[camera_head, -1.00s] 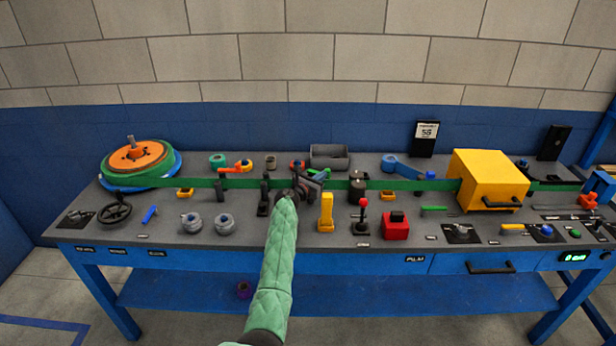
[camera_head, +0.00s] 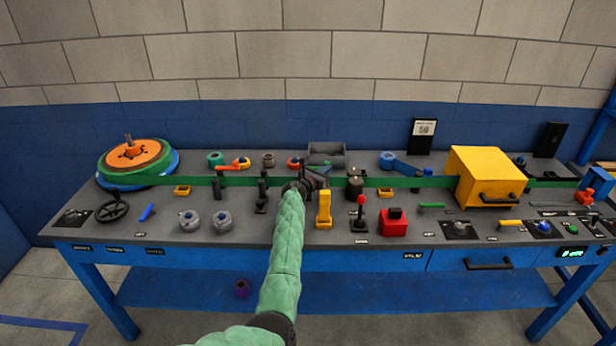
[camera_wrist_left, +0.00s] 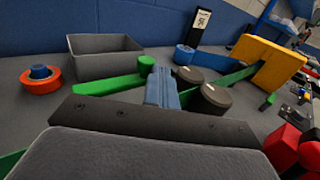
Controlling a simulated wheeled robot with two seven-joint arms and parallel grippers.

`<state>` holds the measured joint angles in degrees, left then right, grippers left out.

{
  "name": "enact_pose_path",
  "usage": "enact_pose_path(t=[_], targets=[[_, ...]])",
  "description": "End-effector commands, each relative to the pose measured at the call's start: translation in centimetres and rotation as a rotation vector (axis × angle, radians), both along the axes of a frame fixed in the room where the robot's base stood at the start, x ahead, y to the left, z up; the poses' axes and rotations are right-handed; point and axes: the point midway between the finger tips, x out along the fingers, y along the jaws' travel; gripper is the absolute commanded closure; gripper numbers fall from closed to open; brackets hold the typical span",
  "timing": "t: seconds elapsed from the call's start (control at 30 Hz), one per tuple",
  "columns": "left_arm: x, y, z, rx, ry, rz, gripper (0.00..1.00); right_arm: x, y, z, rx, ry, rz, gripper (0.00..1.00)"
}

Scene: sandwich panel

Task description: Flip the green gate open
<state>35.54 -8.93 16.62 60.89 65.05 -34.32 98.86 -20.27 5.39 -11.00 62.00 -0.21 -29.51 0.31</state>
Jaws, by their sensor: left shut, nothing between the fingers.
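The green gate is a green bar with a rounded knob end (camera_wrist_left: 146,68), seen in the left wrist view just beyond my fingers. It lies roughly across the picture; its far side is partly hidden. In the head view it is a small green piece (camera_head: 322,167), mostly covered by my gripper. My left gripper (camera_head: 318,181) is shut and empty at the middle of the table. Its blue-grey fingertips (camera_wrist_left: 161,80) are right beside the gate in the wrist view; I cannot tell whether they touch it. My right gripper is not in view.
A green belt (camera_head: 420,182) crosses the table. Dark rollers (camera_wrist_left: 214,98) stand right of my fingers, a grey bin (camera_wrist_left: 104,58) behind. A yellow lever (camera_head: 323,208), a red-knobbed joystick (camera_head: 361,212) and a red box (camera_head: 394,224) stand in front, with a yellow housing (camera_head: 480,175) further right.

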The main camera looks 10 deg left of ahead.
Motion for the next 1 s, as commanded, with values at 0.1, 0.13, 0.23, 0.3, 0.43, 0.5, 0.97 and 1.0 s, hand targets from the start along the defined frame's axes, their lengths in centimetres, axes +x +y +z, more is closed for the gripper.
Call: enact_pose_path(t=[0.1, 0.13, 0.23, 0.3, 0.43, 0.5, 0.97, 1.0], targets=[[0.1, -0.1, 0.2, 0.0, -0.002, 0.0, 1.0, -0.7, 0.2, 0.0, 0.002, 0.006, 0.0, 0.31], [0.1, -0.1, 0.3, 0.0, -0.003, -0.001, 1.0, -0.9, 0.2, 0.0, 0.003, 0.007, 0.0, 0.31], [0.2, -0.1, 0.3, 0.0, -0.003, -0.001, 1.0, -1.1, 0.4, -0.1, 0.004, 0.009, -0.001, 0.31], [0.2, -0.1, 0.3, 0.0, -0.003, -0.001, 1.0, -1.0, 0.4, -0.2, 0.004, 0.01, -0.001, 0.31], [0.2, -0.2, 0.4, -0.001, -0.004, -0.001, 1.0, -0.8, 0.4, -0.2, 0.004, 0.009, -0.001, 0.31], [0.1, -0.1, 0.4, -0.001, -0.004, -0.001, 1.0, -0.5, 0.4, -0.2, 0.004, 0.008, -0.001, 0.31], [-4.7, 2.1, 0.1, -0.001, -0.002, 0.0, 1.0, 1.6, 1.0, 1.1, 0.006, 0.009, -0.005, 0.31], [-5.2, 2.3, 0.1, 0.0, -0.002, 0.001, 1.0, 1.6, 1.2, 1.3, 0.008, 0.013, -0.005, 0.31]])
